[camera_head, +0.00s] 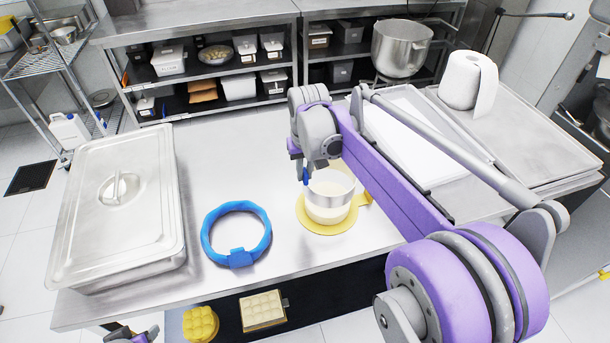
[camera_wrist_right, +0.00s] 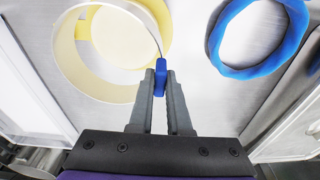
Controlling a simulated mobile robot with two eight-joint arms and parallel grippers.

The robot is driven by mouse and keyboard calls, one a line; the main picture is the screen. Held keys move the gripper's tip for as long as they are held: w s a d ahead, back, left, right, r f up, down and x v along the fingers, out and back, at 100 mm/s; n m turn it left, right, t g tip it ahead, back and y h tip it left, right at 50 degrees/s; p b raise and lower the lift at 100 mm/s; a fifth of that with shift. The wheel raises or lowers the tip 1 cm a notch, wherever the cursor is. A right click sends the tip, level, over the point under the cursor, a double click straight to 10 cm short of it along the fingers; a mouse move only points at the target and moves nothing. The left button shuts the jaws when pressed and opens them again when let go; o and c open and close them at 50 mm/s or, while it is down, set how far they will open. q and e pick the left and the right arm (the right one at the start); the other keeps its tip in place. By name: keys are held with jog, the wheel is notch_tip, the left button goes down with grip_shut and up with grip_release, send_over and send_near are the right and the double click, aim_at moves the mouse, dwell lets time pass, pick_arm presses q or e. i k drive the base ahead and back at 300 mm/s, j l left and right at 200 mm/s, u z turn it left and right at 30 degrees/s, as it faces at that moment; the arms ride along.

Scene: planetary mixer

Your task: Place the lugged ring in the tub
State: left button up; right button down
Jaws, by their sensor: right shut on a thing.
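The lugged ring (camera_head: 332,184) is a thin pale metallic band with a blue lug on its side. My right gripper (camera_head: 306,174) is shut on that lug, which shows between the fingers in the right wrist view (camera_wrist_right: 160,84). The band (camera_wrist_right: 66,52) is over a round cream-coloured thing (camera_head: 327,214) on a yellow disc (camera_head: 318,230). I cannot tell whether they touch, or whether the cream thing is the tub. A large lidded steel container (camera_head: 115,215) stands at the left. My left gripper (camera_head: 132,334) is only partly visible at the bottom edge.
A blue ring (camera_head: 208,240) with a block at its front lies flat between the steel container and the yellow disc. A paper roll (camera_head: 462,80) stands on the right-hand table. A yellow moulded item (camera_head: 200,324) and a tray (camera_head: 262,310) sit below the table's front edge.

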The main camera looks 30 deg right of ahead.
aim_at(428, 159)
jog(key=l, duration=2.45)
